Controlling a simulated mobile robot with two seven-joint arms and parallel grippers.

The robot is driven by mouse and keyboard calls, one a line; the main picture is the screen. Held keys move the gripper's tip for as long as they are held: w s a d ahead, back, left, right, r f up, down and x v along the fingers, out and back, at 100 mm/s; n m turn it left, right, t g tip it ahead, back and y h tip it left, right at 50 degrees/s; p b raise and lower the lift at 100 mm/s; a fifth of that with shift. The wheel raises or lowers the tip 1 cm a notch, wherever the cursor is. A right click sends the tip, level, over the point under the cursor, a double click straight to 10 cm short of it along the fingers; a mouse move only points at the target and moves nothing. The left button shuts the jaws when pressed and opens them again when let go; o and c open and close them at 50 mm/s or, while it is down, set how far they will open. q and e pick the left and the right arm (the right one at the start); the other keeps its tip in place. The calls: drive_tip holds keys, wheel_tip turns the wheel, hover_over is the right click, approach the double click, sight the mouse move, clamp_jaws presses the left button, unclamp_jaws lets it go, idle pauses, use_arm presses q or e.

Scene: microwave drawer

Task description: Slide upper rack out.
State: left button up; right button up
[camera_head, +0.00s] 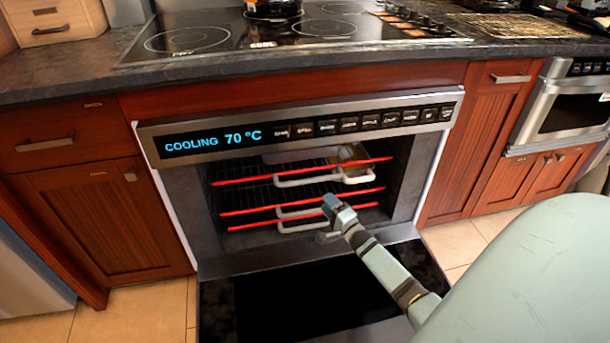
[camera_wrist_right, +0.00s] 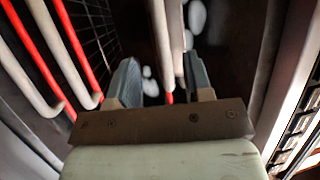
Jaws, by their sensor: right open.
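The oven (camera_head: 180,205) has its door (camera_head: 300,300) folded down. Inside, the upper rack has a red front bar (camera_head: 240,180) and a white handle (camera_head: 310,179). Lower racks with red bars (camera_head: 245,211) and white handles sit beneath it. My right gripper (camera_head: 331,203) is in front of the lower racks, below the upper rack's handle. In the right wrist view my right gripper (camera_wrist_right: 162,80) is open, and a white bar (camera_wrist_right: 162,40) shows between its fingers. I cannot tell which rack that bar belongs to or whether it touches a finger. My left gripper is not in view.
A light tray or dish (camera_head: 352,155) sits in the upper part of the oven. The display panel (camera_head: 300,125) reads COOLING 70 °C. A stovetop (camera_head: 230,35) is above. Wooden cabinets (camera_head: 95,215) flank the oven. The oven's side wall (camera_head: 405,185) is right of my gripper.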

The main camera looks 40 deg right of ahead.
sight(308, 181)
drive_tip(key=w+b, duration=0.1)
drive_tip(key=w, duration=0.2)
drive_tip(key=w+r+b, duration=0.1)
drive_tip(key=w, duration=0.3)
drive_tip(key=w+d+b, duration=0.1)
drive_tip(key=w+b, duration=0.1)
drive_tip(key=w, duration=0.2)
drive_tip(key=shift+r, duration=0.4)
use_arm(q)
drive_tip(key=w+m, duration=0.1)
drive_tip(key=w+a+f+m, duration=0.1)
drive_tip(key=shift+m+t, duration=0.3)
use_arm(e)
drive_tip(key=shift+w, duration=0.1)
clamp_jaws()
